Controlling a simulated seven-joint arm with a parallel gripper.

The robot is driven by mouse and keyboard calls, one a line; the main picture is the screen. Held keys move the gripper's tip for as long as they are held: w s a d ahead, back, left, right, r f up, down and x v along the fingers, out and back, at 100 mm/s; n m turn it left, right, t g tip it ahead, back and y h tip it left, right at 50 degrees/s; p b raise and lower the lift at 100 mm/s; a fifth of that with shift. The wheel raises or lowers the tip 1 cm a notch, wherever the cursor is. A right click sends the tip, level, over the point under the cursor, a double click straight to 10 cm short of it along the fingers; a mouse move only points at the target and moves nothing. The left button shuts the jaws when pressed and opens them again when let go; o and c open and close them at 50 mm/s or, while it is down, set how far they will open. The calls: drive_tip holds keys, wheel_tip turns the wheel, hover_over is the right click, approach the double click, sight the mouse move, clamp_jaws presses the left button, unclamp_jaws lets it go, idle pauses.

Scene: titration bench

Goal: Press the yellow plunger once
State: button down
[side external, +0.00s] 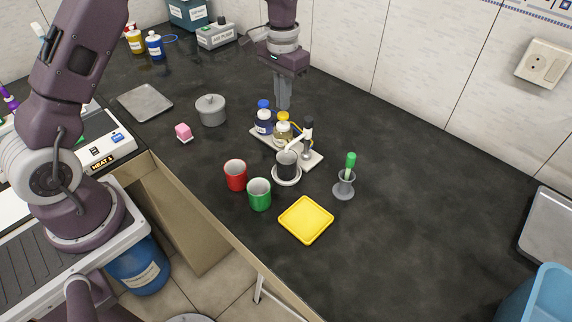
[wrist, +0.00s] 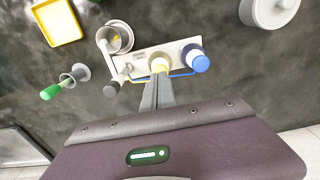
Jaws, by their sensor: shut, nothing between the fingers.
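The yellow plunger (side external: 282,116) tops a bottle with a pale label on a white stand (side external: 312,160). In the wrist view the yellow plunger (wrist: 159,65) shows just beyond my fingertips. A blue plunger (side external: 263,104) tops the bottle beside it, also seen in the wrist view (wrist: 201,64). My gripper (side external: 283,106) points down with its fingers shut and empty, its tips right by the yellow plunger's top. In the wrist view the shut fingers (wrist: 158,78) partly cover the near side of that bottle. Whether they touch the plunger I cannot tell.
A dark grey cup (side external: 287,163) sits on a white round base under the spout. Red (side external: 235,175) and green (side external: 259,194) cups and a yellow tray (side external: 306,220) stand in front. A grey holder with a green-handled tool (side external: 345,184) is to the right.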

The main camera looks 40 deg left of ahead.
drive_tip(key=shift+r, duration=3)
drive_tip(key=shift+r, duration=0.1)
drive_tip(key=s+d+r+t, duration=0.3)
drive_tip(key=s+r, duration=1)
drive_tip(key=s, duration=0.1)
drive_tip(key=s+d+f+t, duration=0.1)
drive_tip(key=s+f+t, duration=0.1)
drive_tip(key=s, duration=1.5)
drive_tip(key=shift+s+f+t, duration=0.15)
drive_tip(key=shift+f+t, duration=0.05)
drive_tip(key=shift+t, duration=0.1)
